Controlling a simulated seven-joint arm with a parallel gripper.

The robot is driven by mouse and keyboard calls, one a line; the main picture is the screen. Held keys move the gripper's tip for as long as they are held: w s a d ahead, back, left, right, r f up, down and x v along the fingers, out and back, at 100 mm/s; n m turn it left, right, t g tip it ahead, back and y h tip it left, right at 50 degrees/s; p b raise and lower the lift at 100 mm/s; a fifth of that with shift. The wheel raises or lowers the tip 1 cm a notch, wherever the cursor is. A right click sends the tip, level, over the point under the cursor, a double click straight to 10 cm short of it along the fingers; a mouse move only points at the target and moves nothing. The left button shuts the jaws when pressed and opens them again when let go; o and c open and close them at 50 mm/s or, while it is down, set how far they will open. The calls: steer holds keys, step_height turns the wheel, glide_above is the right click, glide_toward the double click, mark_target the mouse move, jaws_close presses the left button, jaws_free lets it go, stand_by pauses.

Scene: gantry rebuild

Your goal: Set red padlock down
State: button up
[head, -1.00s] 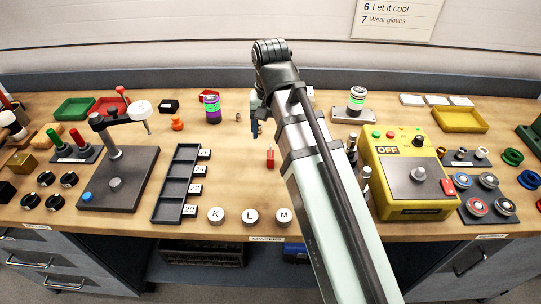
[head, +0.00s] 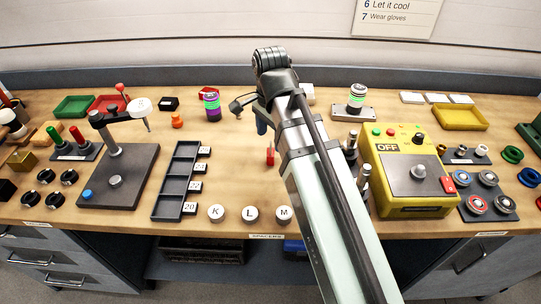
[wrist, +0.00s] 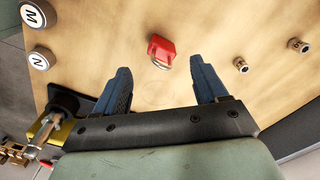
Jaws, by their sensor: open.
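The red padlock (wrist: 161,48) rests on the wooden bench in the wrist view, its metal shackle pointing down and right in the picture. In the head view it is a small red shape (head: 270,157) in the middle of the bench, left of my arm. My gripper (wrist: 160,68) is open, with its blue fingers spread wide. The padlock shows beyond the fingertips, in line with the gap, and neither finger appears to touch it. In the head view my gripper (head: 262,125) is mostly hidden behind my arm; one blue finger shows.
Two small metal pieces (wrist: 240,65) stand right of the padlock in the wrist view. Round M (head: 284,214), L and K buttons line the front edge. A black compartment tray (head: 178,182) stands left, a yellow control box (head: 413,203) right. Bare wood surrounds the padlock.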

mark_target(271, 153)
steer(key=m, duration=0.5)
steer(key=shift+w, duration=0.1)
steer(key=m, duration=0.2)
steer(key=shift+f+m, duration=0.15)
steer(key=shift+m, duration=0.15)
steer(key=shift+f, duration=3.65)
steer(key=c, duration=1.2)
step_height(271, 153, up, 9)
steer(key=shift+r, duration=0.55)
